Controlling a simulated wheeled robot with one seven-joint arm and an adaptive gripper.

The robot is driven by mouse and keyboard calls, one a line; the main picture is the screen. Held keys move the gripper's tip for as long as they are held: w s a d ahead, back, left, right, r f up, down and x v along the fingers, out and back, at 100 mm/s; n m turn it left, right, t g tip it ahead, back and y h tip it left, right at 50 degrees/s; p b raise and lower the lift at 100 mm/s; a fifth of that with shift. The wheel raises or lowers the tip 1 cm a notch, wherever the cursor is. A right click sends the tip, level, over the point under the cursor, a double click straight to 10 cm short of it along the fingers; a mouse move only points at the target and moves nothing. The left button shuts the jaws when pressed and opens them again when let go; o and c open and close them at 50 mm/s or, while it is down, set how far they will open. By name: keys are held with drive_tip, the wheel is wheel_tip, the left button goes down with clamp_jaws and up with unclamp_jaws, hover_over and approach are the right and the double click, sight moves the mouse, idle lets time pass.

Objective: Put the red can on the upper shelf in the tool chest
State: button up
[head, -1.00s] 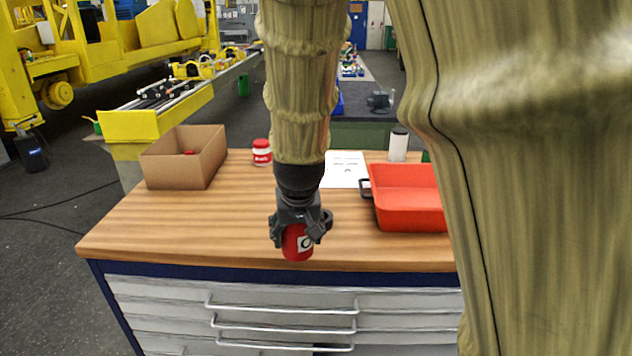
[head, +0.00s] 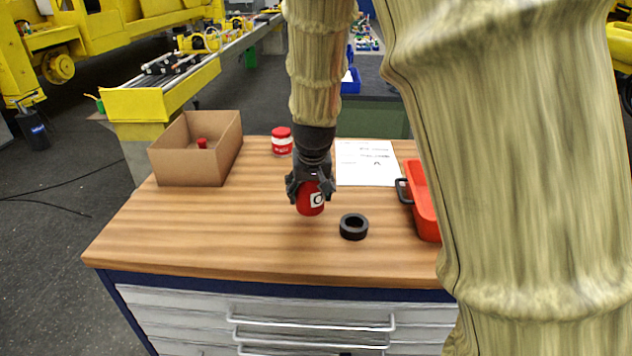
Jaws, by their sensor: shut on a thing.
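The red can (head: 309,204) has a white label with a dark ring mark. My gripper (head: 311,188) points down and is shut around its upper part. The can hangs over the wooden worktop near its middle; whether its base touches the top is hard to tell. The tool chest (head: 250,305) is under the worktop, with pale drawer fronts, silver bar handles and a dark blue frame. Its drawers look shut in this view. No upper shelf can be made out.
A black ring (head: 354,227) lies right of the can. A cardboard box (head: 190,168) holding something red, a red-and-white jar (head: 282,141) and a paper sheet (head: 366,163) are behind. A red tray (head: 424,205) is at the right, partly hidden by my arm. The front-left worktop is clear.

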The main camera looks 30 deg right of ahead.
drive_tip(key=w+d, duration=0.1)
drive_tip(key=w+d+p, duration=0.1)
drive_tip(key=w, duration=0.1)
drive_tip(key=w+d, duration=0.1)
drive_tip(key=shift+w+f, duration=0.35)
drive_tip(key=shift+w+d+r+p, duration=0.1)
drive_tip(key=shift+d+r+p, duration=0.15)
drive_tip(key=shift+d+p, duration=0.15)
drive_tip(key=shift+w+d+f, duration=0.1)
drive_tip(key=shift+w+f, duration=0.25)
drive_tip(key=shift+w, duration=0.4)
drive_tip(key=shift+w+d, duration=0.15)
drive_tip(key=shift+w, duration=0.1)
drive_tip(key=shift+s+d+f+p, duration=0.1)
drive_tip(key=shift+f+p, duration=0.25)
drive_tip(key=shift+p, duration=0.05)
drive_tip(key=shift+f+p, duration=0.45)
drive_tip(key=shift+f, duration=1)
drive_tip(key=shift+s+r, duration=0.1)
drive_tip(key=shift+s, duration=0.05)
